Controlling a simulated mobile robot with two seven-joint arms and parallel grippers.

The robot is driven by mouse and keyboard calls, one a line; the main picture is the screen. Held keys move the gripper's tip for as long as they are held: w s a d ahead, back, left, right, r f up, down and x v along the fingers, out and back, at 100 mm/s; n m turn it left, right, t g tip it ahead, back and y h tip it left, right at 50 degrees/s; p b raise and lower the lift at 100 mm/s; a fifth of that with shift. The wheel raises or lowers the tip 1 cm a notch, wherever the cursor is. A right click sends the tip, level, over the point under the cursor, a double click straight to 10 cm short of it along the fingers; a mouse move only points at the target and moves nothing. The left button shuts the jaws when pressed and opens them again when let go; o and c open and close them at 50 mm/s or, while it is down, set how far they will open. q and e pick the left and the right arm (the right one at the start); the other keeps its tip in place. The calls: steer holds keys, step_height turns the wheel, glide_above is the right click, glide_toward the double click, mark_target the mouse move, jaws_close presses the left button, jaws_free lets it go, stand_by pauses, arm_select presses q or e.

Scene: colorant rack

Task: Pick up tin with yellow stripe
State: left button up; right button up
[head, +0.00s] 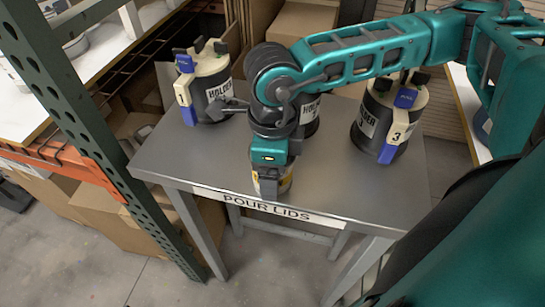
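A small tin with a yellow stripe (286,182) stands on the grey table near its front edge, above the "POUR LIDS" label. Most of the tin is hidden behind my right gripper (268,188), which points down at it. A dark finger shows in front of the tin; the other finger is hidden. I cannot tell whether the fingers are open around the tin or shut on it. The tin appears upright and low at the table top. My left gripper is not in view.
The grey table (165,157) carries black holder canisters at back left (212,92), middle (309,115), partly behind my arm, and right (368,125). A green rack post (95,135) with an orange beam stands left. Left front table top is clear.

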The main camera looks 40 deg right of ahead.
steer(key=shift+r, duration=0.3)
step_height(320, 180, up, 19)
steer(key=shift+r+p, duration=0.2)
steer(key=shift+p, duration=0.15)
stand_by(1.2)
steer(key=shift+a, duration=0.15)
